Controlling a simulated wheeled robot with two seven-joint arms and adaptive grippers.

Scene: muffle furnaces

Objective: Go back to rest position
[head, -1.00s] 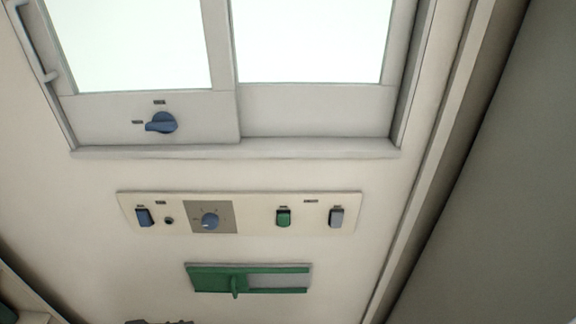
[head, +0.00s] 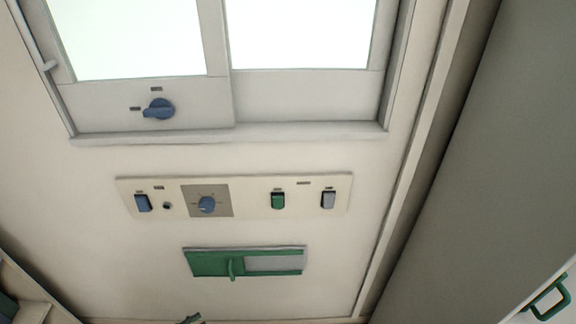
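Neither of my grippers can be made out in the head view. The furnace front (head: 90,210) fills most of the view, with a pale control panel (head: 245,182) in the middle. The panel carries a blue switch (head: 142,203), a blue dial (head: 207,204), a green switch (head: 278,201) and a grey switch (head: 328,200). Below it is a green sliding plate (head: 207,264) with a small handle. A small dark green shape (head: 190,319) is cut off at the bottom edge; I cannot tell what it is.
A bright two-pane window (head: 130,40) with a blue knob (head: 160,108) is above. A grey surface (head: 480,170) fills the right side, with a green handle (head: 548,298) at the lower right corner. A ledge shows at the lower left. Space before the panel looks clear.

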